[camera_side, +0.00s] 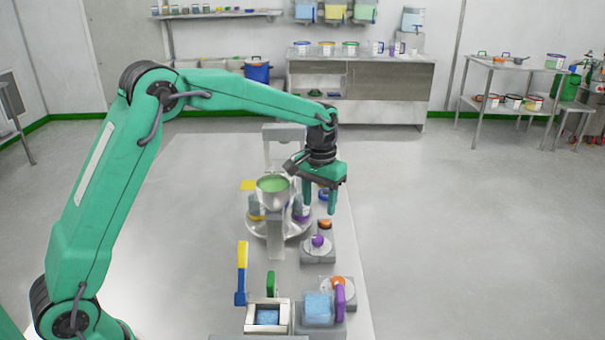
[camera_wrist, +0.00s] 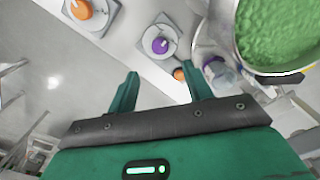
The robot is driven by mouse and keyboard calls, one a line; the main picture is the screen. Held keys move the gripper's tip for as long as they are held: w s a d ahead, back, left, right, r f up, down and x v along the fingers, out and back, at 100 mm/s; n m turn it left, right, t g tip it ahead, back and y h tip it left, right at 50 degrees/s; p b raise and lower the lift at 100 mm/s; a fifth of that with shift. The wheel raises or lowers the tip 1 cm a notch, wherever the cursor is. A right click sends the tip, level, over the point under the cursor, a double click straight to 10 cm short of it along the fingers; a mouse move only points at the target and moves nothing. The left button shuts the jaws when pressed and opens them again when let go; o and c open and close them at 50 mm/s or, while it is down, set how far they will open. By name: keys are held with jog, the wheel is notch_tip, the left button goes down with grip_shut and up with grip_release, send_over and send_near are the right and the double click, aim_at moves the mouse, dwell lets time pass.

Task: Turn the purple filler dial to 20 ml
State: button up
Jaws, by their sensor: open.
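The purple filler dial (camera_side: 318,241) sits on a pale round plate on a grey block, in front of and below my gripper in the side view. In the wrist view the purple dial (camera_wrist: 160,46) is a round knob with a white mark, on a light square plate. The scale is too small to read. My gripper (camera_side: 319,203) points down above the table, apart from the dial. In the wrist view my gripper (camera_wrist: 162,80) is open with nothing between its fingers; the dial lies beyond the fingertips.
A metal bowl of green granules (camera_side: 272,184) stands on a round base close left of my gripper. An orange dial (camera_side: 338,281) is nearer the camera, and a small orange knob (camera_side: 325,224) sits just behind the purple dial. A blue-yellow lever (camera_side: 241,275) stands upright at front left.

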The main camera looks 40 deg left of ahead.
aim_at(318, 238)
jog(key=shift+n, duration=0.7)
jog(key=shift+f, duration=5.15)
jog(key=shift+c, duration=0.4)
jog(key=c, duration=0.9)
jog(key=shift+r+m, duration=0.1)
jog(key=shift+m, duration=1.4)
jog(key=o, duration=1)
